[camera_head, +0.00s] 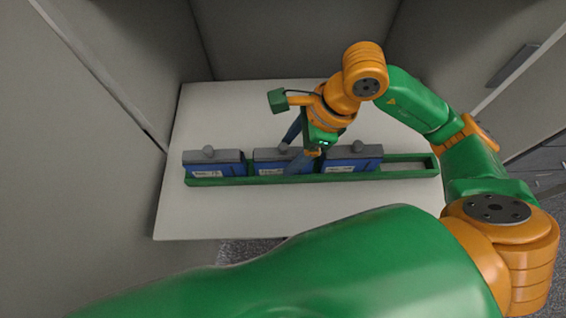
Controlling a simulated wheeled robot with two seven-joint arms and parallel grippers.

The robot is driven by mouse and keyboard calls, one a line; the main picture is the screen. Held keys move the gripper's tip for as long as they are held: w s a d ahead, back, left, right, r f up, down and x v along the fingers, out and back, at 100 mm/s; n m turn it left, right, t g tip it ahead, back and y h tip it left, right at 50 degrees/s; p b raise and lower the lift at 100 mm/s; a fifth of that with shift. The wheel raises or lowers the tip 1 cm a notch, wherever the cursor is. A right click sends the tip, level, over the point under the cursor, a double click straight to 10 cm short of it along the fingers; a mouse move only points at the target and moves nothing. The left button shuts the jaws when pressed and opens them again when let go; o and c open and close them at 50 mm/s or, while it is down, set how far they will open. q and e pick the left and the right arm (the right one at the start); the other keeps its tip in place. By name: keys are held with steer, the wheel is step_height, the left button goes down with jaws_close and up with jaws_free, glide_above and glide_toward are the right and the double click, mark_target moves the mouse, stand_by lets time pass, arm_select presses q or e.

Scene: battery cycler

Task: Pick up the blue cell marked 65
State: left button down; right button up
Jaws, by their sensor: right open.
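Three blue cells with dark grey tops and round knobs stand in a row in a long green tray (410,173). The left cell (215,168) and the right cell (352,164) show clearly. My right gripper (293,160) is at the middle cell (265,167) and hides part of it. The gripper is open, its fingers pointing down at that cell. I cannot tell whether they touch it. The white labels are too small to read, so I cannot tell which cell is marked 65. My left gripper is not in view.
The tray lies on a white table (225,215). Its right end slot is empty. Grey walls (100,170) close in the left and back. A grey cabinet with a dark handle (513,64) stands at the right. The tabletop in front of and behind the tray is mostly clear.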

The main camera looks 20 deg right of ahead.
steer(key=x, duration=0.4)
steer(key=shift+w+f, duration=0.1)
steer(key=shift+f, duration=0.2)
jaws_close()
stand_by(1.0)
